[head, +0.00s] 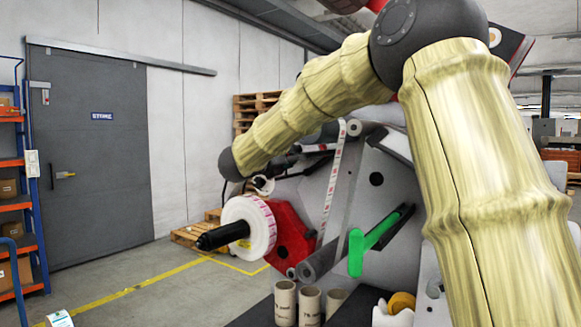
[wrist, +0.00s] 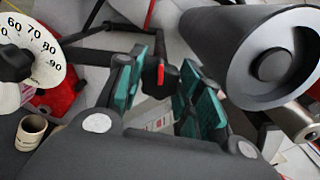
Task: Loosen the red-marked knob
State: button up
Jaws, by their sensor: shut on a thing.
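The shaft behind the knob is partly hidden. In the head view my arm's end is by the label machine, and I cannot make out the knob there.
A white numbered dial (wrist: 28,58) is close on the left of the gripper, and a large dark roller (wrist: 245,60) is close on the right. The label roll (head: 247,226), green handle (head: 368,243) and several cardboard cores (head: 309,305) lie below the arm.

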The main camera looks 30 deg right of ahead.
jog(key=n, duration=0.3)
jog(key=shift+n+b, duration=0.35)
jog(key=shift+n, duration=2.25)
jog(key=o, duration=1)
jog(key=shift+o, duration=0.2)
jog(key=v, duration=1.2)
jog(key=shift+f, duration=0.1)
